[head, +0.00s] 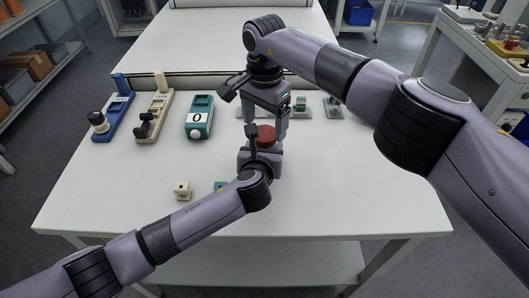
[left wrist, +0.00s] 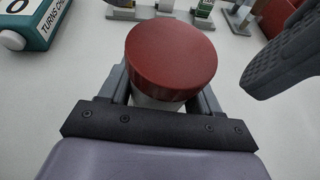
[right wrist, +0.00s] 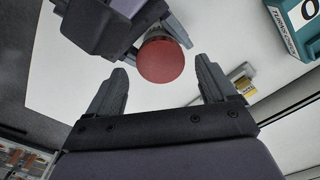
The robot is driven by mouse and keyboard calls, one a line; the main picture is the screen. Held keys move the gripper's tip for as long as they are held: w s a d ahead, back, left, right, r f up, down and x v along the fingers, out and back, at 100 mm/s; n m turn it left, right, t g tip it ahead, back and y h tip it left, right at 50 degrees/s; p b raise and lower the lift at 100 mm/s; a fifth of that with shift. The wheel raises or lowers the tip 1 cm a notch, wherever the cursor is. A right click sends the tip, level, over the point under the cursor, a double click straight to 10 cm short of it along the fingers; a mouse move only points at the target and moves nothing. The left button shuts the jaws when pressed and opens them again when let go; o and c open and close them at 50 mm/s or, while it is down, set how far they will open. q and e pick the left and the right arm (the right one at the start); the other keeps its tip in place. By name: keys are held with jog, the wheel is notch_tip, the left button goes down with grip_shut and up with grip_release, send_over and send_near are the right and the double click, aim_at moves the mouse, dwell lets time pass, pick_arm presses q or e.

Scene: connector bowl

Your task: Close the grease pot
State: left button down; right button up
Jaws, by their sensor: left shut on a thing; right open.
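The grease pot (left wrist: 150,101) is a pale pot with a round red lid (left wrist: 172,58) sitting on its top. The lid also shows in the head view (head: 266,134) and in the right wrist view (right wrist: 161,60). My left gripper (left wrist: 163,95) is shut on the pot's body, below the lid. My right gripper (right wrist: 164,80) is open and empty, close to the lid with its fingers apart from it; in the head view it (head: 266,122) points down at the lid. Whether the lid sits fully down cannot be told.
A teal device marked 0 (head: 199,118), a beige device (head: 153,117) and a blue device (head: 112,117) stand at the back left. Small connectors (head: 333,107) stand at the back right. The table's right side is clear.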

notch_tip(320, 180, up, 2)
jog(key=o, duration=0.3)
notch_tip(320, 180, up, 12)
dwell(0.7)
pick_arm(q)
jog(key=shift+c, duration=0.7)
grip_release()
jog(key=shift+p+v, duration=0.55)
jog(key=shift+v, duration=3.05)
pick_arm(e)
jog(key=shift+r, duration=0.5)
pick_arm(q)
jog(key=shift+f, duration=0.1)
